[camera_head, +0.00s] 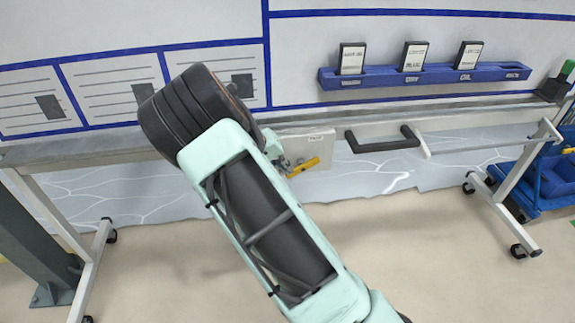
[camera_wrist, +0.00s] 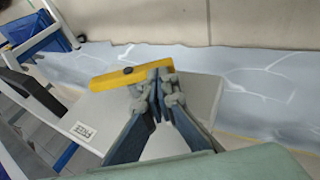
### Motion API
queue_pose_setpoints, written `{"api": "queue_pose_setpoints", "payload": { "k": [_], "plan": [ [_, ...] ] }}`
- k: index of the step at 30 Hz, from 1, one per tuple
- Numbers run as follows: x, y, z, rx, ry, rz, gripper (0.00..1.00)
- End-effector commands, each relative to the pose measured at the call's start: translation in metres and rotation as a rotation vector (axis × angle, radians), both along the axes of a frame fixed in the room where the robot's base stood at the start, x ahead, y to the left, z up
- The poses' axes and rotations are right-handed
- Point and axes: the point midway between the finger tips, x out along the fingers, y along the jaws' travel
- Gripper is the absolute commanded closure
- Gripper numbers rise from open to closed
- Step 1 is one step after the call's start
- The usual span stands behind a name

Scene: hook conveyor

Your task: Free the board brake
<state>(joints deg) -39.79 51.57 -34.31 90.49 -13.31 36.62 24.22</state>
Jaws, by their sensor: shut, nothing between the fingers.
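The board brake shows as a yellow lever (camera_head: 303,167) on a pale plate (camera_head: 312,148) under the whiteboard's lower rail. In the wrist view the yellow lever (camera_wrist: 115,78) has a dark pivot spot and lies nearly level, tilted slightly. The plate (camera_wrist: 200,97) carries a small white label (camera_wrist: 84,131) that seems to read FREE. My gripper (camera_wrist: 157,80) is shut and empty, its fingertips right beside the lever's right part; I cannot tell whether they touch it. In the head view my arm hides most of the gripper.
A black handle (camera_head: 383,143) sticks out right of the plate on the rail (camera_head: 470,115). A wheeled stand leg (camera_head: 510,190) and a blue cart (camera_head: 553,175) are at right. The floor in front is clear.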

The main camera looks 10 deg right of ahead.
Motion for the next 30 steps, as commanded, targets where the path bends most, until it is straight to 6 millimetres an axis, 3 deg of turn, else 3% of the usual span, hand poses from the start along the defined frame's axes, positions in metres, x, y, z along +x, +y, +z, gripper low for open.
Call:
{"api": "queue_pose_setpoints", "payload": {
  "k": [20, 24, 30],
  "plan": [
    [-0.001, -0.003, -0.039, -0.006, 0.004, 0.001, 1.00],
    [-0.002, -0.005, -0.051, -0.129, 0.015, 0.007, 1.00],
    [0.000, -0.008, -0.047, -0.265, 0.002, 0.002, 1.00]
  ]
}}
